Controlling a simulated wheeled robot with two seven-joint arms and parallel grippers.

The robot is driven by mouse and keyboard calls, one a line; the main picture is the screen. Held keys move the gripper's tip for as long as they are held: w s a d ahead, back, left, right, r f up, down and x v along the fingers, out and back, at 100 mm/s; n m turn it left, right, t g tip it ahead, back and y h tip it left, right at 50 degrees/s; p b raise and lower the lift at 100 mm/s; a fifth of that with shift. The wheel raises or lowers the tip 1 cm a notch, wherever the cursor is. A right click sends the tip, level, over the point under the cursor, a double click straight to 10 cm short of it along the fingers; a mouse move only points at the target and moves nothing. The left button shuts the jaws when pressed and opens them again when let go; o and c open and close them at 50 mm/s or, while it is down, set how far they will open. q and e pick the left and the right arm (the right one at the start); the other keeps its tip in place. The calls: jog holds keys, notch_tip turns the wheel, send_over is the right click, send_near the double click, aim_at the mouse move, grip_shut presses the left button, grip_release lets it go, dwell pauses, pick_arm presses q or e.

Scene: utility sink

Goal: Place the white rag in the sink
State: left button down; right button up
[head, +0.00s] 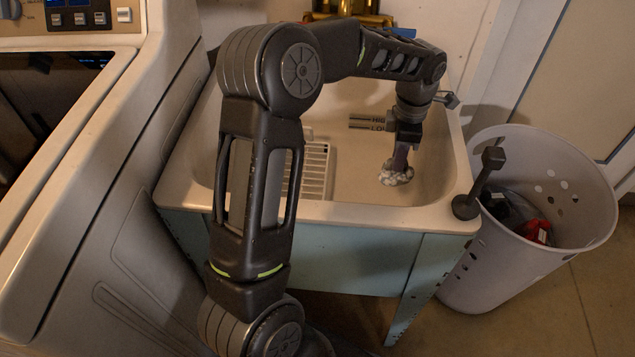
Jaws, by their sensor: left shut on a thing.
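The white rag (396,176) is a small crumpled bundle within the outline of the sink basin, near its right side. My left gripper (400,163) points down and is shut on the rag from above. I cannot tell whether the rag touches the basin floor. The sink (345,212) is a cream utility basin on a pale blue stand, and my left arm crosses in front of it. My right gripper is not in view.
A ribbed white rack (316,172) is in the left part of the basin. A dark dumbbell-shaped object (483,180) stands at the sink's front right corner. A perforated laundry basket (560,160) is on the right, and a white appliance (120,190) is on the left.

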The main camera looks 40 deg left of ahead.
pick_arm(q)
jog(key=s+a+f, duration=0.1)
jog(key=s, duration=0.1)
jog(key=s+a+f, duration=0.2)
jog(key=s, duration=0.1)
jog(key=s+a+f+b, duration=0.1)
jog(key=s+a+f, duration=0.1)
jog(key=s, duration=0.1)
jog(key=shift+s, duration=0.25)
jog(key=shift+s+f, duration=0.1)
jog(key=s, duration=0.1)
jog(key=s+a+f, duration=0.1)
jog(key=s+f, duration=0.1)
jog(key=shift+a+f, duration=0.15)
jog(key=shift+a, duration=0.2)
jog(key=shift+s+a+f, duration=0.15)
jog(key=shift+s+f, duration=0.1)
